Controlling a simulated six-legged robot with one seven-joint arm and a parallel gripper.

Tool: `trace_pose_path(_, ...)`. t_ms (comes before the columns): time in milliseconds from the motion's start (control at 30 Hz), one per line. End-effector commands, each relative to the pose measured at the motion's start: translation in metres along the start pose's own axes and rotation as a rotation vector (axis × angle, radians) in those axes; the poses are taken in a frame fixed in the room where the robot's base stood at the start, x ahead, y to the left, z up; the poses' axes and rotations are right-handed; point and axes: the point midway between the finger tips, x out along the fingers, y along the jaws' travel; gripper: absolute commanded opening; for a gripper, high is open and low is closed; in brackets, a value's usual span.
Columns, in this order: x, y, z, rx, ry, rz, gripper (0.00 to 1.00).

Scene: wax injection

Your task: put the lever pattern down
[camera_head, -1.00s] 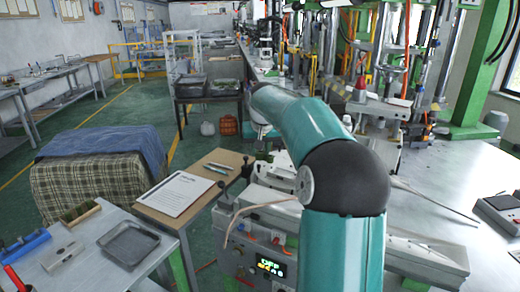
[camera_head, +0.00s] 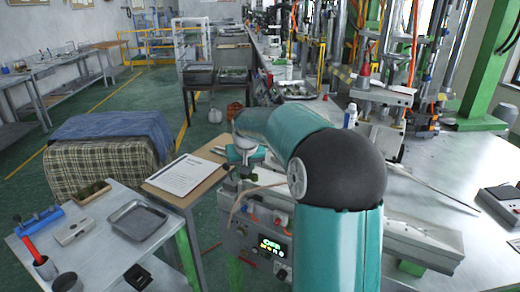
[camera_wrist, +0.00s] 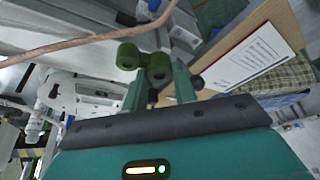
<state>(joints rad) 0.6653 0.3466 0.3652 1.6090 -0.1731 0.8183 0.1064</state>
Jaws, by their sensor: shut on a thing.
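The lever pattern (camera_wrist: 129,57) is a dark green piece with rounded, knob-like ends, seen in the wrist view. My gripper (camera_wrist: 159,86) is shut on it, and the rounded ends stick out beyond the fingers. In the head view my gripper (camera_head: 243,160) is small and partly hidden by my teal arm. It is over the machine's left end, by the edge of the wooden-topped table. I cannot make out the pattern clearly there, or tell how high it is held.
A white sheet (camera_head: 184,175) lies on the wooden-topped table. The machine's control panel (camera_head: 271,246) faces me. A cable (camera_wrist: 95,42) crosses the wrist view.

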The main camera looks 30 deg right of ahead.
Motion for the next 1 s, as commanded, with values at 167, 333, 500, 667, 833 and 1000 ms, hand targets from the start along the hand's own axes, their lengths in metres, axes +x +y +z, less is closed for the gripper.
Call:
trace_pose_path(167, 0.052, -0.062, 0.047, -0.098, -0.009, -0.039, 0.06)
trace_pose_path(333, 0.109, -0.129, 0.096, -0.201, -0.01, -0.082, 0.06)
trace_pose_path(500, 0.153, -0.182, 0.135, -0.282, -0.006, -0.116, 0.06)
trace_pose_path(667, 0.179, -0.212, 0.155, -0.327, -0.004, -0.135, 0.06)
trace_pose_path(833, 0.182, -0.216, 0.157, -0.332, 0.001, -0.137, 0.06)
trace_pose_path(1000, 0.181, -0.215, 0.158, -0.333, 0.0, -0.137, 0.06)
